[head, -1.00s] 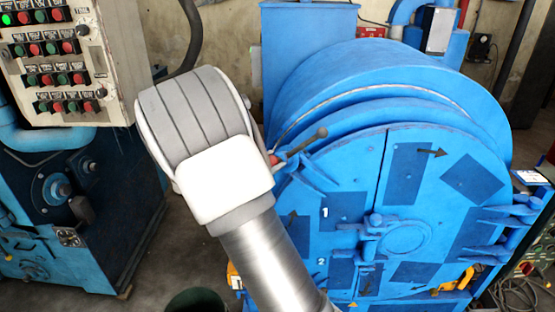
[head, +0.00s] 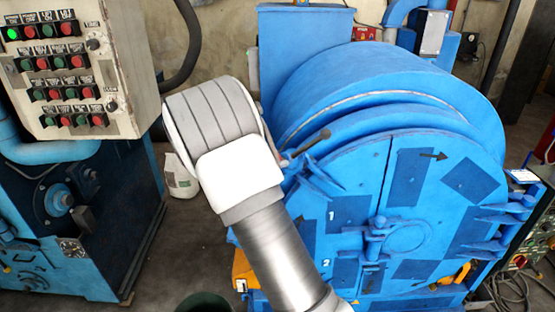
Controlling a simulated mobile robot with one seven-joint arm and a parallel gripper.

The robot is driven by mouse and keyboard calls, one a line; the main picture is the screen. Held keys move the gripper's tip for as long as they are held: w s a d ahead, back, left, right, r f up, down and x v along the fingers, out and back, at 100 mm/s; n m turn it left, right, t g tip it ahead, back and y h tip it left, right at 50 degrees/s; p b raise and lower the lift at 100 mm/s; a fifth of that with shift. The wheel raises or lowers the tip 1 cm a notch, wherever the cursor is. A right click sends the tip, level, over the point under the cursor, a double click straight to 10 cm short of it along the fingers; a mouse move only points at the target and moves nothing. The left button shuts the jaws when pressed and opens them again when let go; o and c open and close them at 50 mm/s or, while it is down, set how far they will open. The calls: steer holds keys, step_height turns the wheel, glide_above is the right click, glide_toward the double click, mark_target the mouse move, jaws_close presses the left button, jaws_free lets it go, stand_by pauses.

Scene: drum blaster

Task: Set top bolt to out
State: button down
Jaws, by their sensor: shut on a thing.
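The blue drum blaster (head: 385,95) stands right of centre with its round door facing me. A dark, knobbed lever (head: 312,143), apparently the top bolt's handle, slants up to the right at the door's upper left edge. A blue clamp-like part (head: 318,179) sits just below it. The lever's lower left end runs behind my arm, so I cannot tell how far out the bolt stands. My white and grey arm crosses in front of the drum's left side. My gripper is hidden behind it, near the lever's lower end.
A control cabinet with a button panel (head: 75,70) stands at the left. A white container (head: 180,178) is on the floor between it and my arm. A dark green bin (head: 203,303) is at the bottom edge. Cables (head: 515,290) lie at the lower right.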

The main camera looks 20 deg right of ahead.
steer(key=shift+w, duration=0.1)
stand_by(0.4)
steer(key=shift+c, duration=1.9)
jaws_free()
steer(key=b+v, duration=0.2)
steer(key=v, duration=1.5)
steer(key=shift+a, duration=0.2)
steer(key=shift+r, duration=0.1)
